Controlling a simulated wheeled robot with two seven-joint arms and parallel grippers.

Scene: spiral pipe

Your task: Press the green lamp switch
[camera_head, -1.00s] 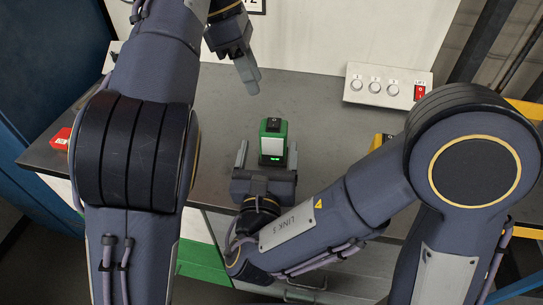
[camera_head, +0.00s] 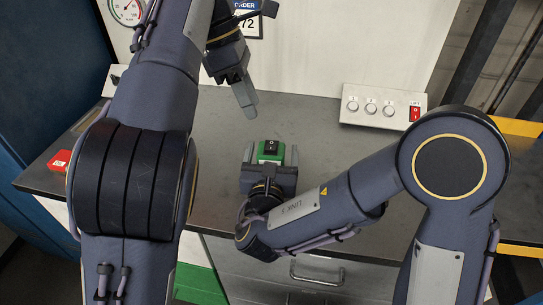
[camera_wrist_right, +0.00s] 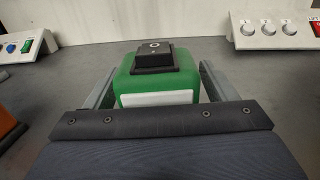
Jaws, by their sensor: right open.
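The green lamp (camera_head: 270,151) stands on the grey table, with a black rocker switch (camera_head: 271,146) on its top. In the right wrist view the green lamp (camera_wrist_right: 158,88) sits upright between my right gripper's fingers, and its black switch (camera_wrist_right: 155,56) faces up. My right gripper (camera_head: 269,160) is open, one finger on either side of the lamp. Slim gaps seem to show beside the lamp, so I cannot tell if a finger touches it. My left gripper (camera_head: 247,95) hangs above the table behind the lamp, pointing down; its fingers look close together but their gap is unclear.
A white panel (camera_head: 383,106) with several round buttons and a red switch (camera_head: 414,113) stands at the back right. A red object (camera_head: 60,160) lies at the table's left edge. A panel with blue and green buttons (camera_wrist_right: 19,47) is at the left in the wrist view.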

